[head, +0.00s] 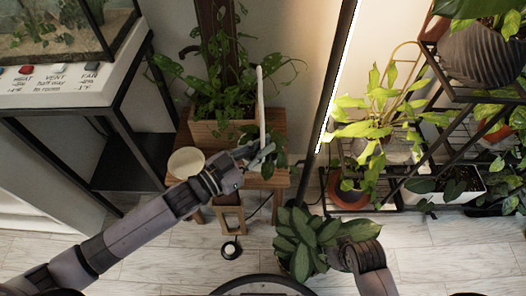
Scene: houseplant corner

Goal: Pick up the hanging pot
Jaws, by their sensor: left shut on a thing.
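My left gripper (262,153) reaches in from the left to the front of a wooden stool (267,182) and is shut at the lower end of a slim white upright piece (262,105). This piece looks like part of the hanging pot; the pot's body cannot be made out clearly. Dark trailing leaves (270,168) show just below the jaws. Whether the pot touches the stool cannot be told. My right gripper (350,233) is low at the right, beside a broad-leaved plant (300,240); leaves cover its fingers.
A wooden planter (218,132) with a leafy plant and a cream bowl-like pot (186,162) stand on or beside the stool. A black lamp post (331,95) rises right of it. A black plant rack (440,110) fills the right. A terrarium stand (125,115) is at left.

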